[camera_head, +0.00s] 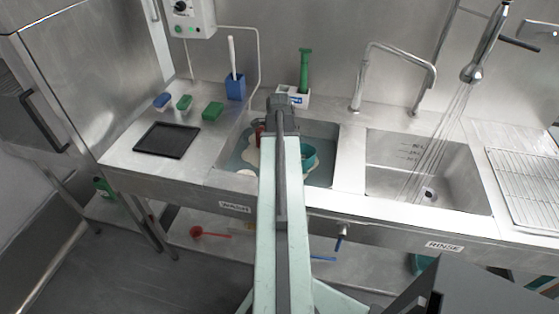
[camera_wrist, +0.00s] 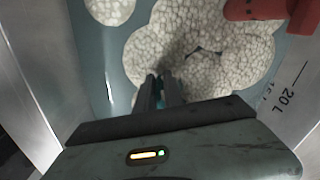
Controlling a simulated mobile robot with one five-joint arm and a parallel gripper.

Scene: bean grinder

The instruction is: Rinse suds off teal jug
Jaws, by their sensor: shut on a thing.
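The teal jug (camera_head: 310,158) sits in the left basin, above the WASH label, partly hidden behind my arm. In the wrist view, my gripper (camera_wrist: 160,85) is shut on a teal sliver of the jug (camera_wrist: 160,93) between the fingers. White suds (camera_wrist: 205,45) cover most of what lies beyond the fingertips, so the jug's shape is hidden there. The right basin (camera_head: 415,165), above the RINSE label, looks empty. Water streams into it from the spray head (camera_head: 473,72).
A red object (camera_wrist: 262,10) lies in the wash basin near my gripper. A divider (camera_head: 350,160) separates the basins, with a tall faucet (camera_head: 395,50) behind. A wire rack (camera_head: 525,180) lies at right. A black tray (camera_head: 166,140) and sponges (camera_head: 184,102) are at left.

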